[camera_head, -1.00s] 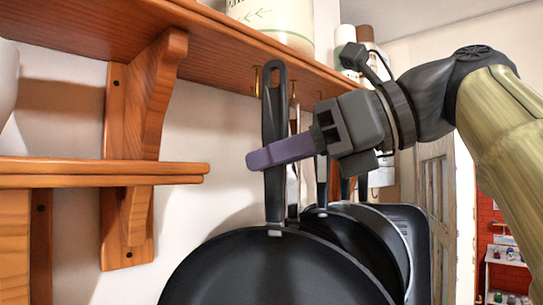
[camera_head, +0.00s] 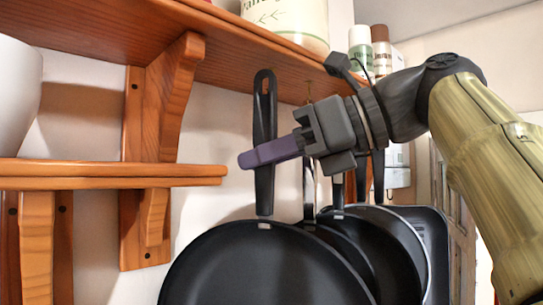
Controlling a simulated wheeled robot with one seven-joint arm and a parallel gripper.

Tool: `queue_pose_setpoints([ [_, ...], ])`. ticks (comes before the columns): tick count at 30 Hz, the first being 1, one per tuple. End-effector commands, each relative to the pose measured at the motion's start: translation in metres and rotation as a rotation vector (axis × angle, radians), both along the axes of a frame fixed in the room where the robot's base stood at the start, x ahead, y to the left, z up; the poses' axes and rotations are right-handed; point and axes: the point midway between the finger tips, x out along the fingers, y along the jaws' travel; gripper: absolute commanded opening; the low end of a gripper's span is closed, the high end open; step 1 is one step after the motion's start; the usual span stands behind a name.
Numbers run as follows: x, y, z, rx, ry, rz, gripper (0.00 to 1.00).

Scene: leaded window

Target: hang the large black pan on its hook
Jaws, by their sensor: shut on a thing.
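The large black pan (camera_head: 265,270) hangs upright at the front of a row of pans, its lower part cut off by the picture's edge. Its long black handle (camera_head: 265,180) points up and has a slot near the top. My gripper (camera_head: 272,152) is shut on the handle, with a purple finger across its middle. The handle's top is close below the shelf's underside. No hook shows directly at the slot, and I cannot tell whether one passes through it. A brass hook (camera_head: 309,88) shows to the right of the handle.
A wooden shelf (camera_head: 215,45) runs above, with a canister (camera_head: 290,18) and small jars on it. A wooden bracket (camera_head: 172,95) and lower shelf (camera_head: 110,176) stand left. Several other pans (camera_head: 385,235) hang close behind and right of the large pan.

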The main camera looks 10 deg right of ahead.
Motion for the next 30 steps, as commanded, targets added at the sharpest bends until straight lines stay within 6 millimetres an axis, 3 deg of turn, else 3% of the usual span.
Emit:
queue_pose_setpoints([
  [18,0.024,-0.009,-0.001,0.001,0.000,0.000,0.00],
  [30,0.027,-0.011,-0.011,0.001,-0.003,0.001,0.00],
])
